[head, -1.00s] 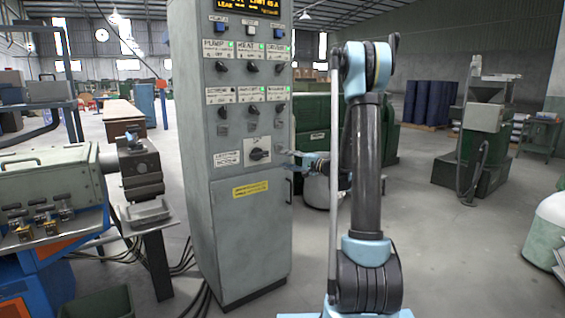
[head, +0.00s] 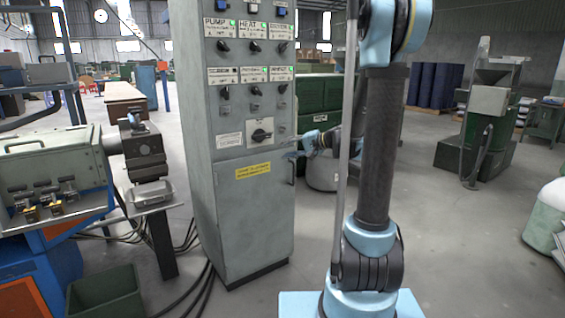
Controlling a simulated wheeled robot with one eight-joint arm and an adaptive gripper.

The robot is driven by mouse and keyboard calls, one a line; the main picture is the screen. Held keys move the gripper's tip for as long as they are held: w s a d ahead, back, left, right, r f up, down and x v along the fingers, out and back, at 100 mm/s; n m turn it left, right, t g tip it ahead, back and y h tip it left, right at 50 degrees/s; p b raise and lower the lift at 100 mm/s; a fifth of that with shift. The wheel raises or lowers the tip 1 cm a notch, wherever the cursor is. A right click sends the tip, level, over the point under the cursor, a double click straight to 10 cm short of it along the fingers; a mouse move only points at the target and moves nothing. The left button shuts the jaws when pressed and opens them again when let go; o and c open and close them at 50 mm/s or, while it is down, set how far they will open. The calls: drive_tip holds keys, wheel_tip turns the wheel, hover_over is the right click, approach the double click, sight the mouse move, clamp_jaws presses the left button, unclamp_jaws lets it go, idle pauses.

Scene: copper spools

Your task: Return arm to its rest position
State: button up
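My arm stands upright right of centre, in front of the grey control cabinet's right side. My gripper (head: 301,147) shows small beside the cabinet's right edge, at about the height of the large rotary switch (head: 260,131). Its fingers are too small and partly lost against the cabinet to tell open from shut. I see nothing held in it. The control cabinet (head: 243,215) has labelled knobs, green lamps and a yellow label on its front.
A grey-green machine (head: 50,170) on an orange and blue base stands at the left. A dark green bin (head: 102,292) and cables lie on the floor there. Green machinery (head: 480,125) and a pale rounded container (head: 546,220) stand at the right. Floor between is clear.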

drive_tip(key=s+d+f+n+g+h, duration=0.1)
drive_tip(key=s+d+f+h, duration=0.3)
drive_tip(key=s, duration=0.8)
drive_tip(key=s+d+f+n+g+h, duration=0.2)
drive_tip(key=s+d+f+h, duration=0.2)
drive_tip(key=s+d, duration=0.3)
drive_tip(key=s+d+f+n+g+h, duration=0.1)
drive_tip(key=s+d+f+h, duration=0.3)
drive_tip(key=s, duration=1.4)
drive_tip(key=shift+d+f+g, duration=0.4)
drive_tip(key=shift+d+f, duration=0.5)
drive_tip(key=shift+f, duration=0.05)
drive_tip(key=shift+w+f, duration=0.2)
drive_tip(key=shift+w, duration=0.3)
